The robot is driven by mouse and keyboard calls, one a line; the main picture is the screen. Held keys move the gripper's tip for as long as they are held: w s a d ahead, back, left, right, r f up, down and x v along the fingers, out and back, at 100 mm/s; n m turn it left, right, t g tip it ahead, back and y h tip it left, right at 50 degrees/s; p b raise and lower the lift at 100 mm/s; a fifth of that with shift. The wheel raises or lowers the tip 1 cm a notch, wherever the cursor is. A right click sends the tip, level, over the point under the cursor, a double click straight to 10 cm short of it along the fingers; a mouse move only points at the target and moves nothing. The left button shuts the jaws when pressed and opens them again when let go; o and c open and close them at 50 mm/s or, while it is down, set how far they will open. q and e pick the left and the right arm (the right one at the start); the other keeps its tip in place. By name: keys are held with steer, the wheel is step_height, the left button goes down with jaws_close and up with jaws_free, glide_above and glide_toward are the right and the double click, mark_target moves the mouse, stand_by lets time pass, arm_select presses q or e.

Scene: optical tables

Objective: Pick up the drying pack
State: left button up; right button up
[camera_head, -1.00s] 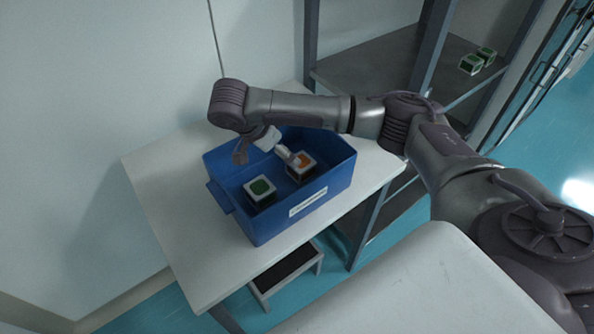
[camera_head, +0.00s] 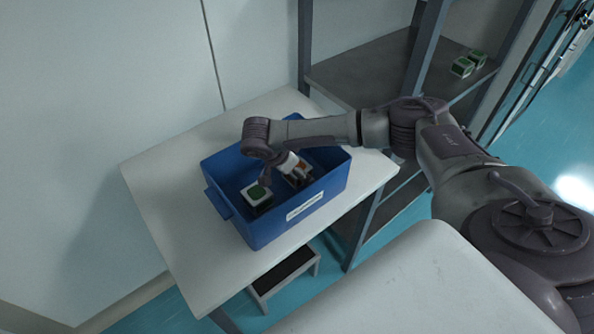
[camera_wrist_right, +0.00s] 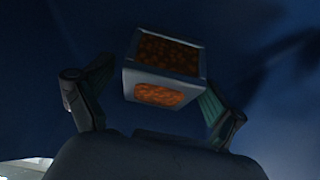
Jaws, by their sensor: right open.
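A small white box-shaped pack with orange contents (camera_head: 297,169) lies in the blue bin, partly hidden by my right gripper. In the right wrist view the orange pack (camera_wrist_right: 163,70) sits ahead of and between the spread fingers. My right gripper (camera_head: 301,176) is open and reaches down into the bin right at the orange pack; I cannot tell whether a finger touches it. A second pack, white with a green top (camera_head: 257,194), lies to the left in the same bin. My left gripper is out of view.
The blue bin (camera_head: 262,229) with a white label stands on a white table (camera_head: 160,200), its walls close around my gripper. Two green packs (camera_head: 468,64) sit on a grey shelf at the back right. A small step stool (camera_head: 285,275) is below.

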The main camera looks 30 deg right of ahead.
steer(key=c, duration=1.4)
